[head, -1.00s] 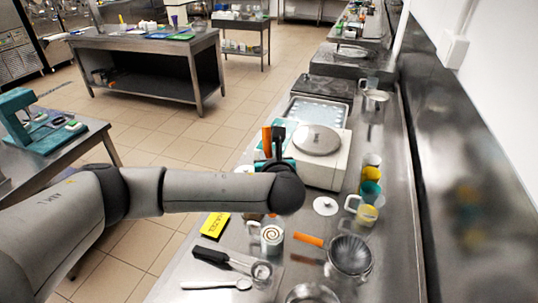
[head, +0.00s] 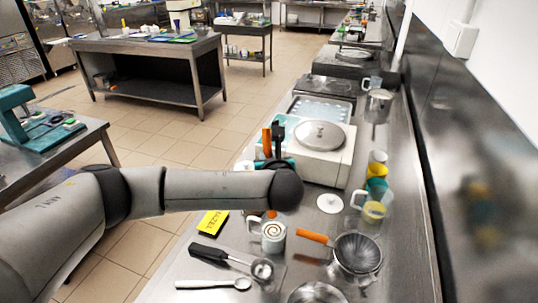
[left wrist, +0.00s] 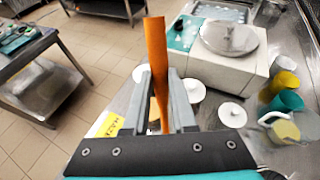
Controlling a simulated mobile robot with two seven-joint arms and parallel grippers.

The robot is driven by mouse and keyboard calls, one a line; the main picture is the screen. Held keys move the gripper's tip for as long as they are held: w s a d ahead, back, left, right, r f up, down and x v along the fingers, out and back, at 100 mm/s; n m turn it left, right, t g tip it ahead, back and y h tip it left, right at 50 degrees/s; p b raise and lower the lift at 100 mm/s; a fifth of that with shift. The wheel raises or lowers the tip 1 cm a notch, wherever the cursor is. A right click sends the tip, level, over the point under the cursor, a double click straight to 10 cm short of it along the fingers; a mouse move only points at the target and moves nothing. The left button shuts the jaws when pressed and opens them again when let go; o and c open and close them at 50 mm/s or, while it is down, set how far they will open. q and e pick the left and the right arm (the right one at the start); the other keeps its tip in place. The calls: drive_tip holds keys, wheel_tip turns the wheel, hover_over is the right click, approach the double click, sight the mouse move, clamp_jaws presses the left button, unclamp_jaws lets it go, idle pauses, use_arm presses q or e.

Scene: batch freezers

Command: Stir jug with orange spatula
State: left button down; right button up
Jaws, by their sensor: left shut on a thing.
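My left gripper (head: 276,152) is shut on an upright orange spatula (head: 266,142). In the left wrist view the orange spatula (left wrist: 155,60) stands between the two grey fingers (left wrist: 163,118); its lower end is hidden there. A jug with a brown-and-white swirl inside (head: 267,237) stands on the counter just below my left forearm in the head view. A small orange bit shows under the forearm above this jug; I cannot tell what it belongs to. A clear jug with yellow contents (head: 373,210) stands to the right. My right gripper is not in view.
A white scale (head: 320,150) stands behind the gripper. A sieve with an orange handle (head: 357,254), a black-handled tool (head: 210,252), a spoon (head: 214,284), a white lid (head: 330,203) and a yellow card (head: 212,223) lie around the swirl jug. Yellow and teal cups (head: 377,178) stand at right.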

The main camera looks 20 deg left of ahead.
use_arm(q)
drive_tip(key=shift+s+d+f+b, duration=0.2)
drive_tip(key=shift+s+f, duration=0.15)
drive_tip(key=shift+f, duration=0.55)
drive_tip(key=shift+s+d+f+b, duration=0.15)
drive_tip(key=shift+s+f, duration=0.2)
drive_tip(key=shift+f, duration=0.6)
drive_tip(key=shift+s+d+f+b, duration=0.2)
drive_tip(key=shift+s+f, duration=0.15)
drive_tip(key=shift+f, duration=0.55)
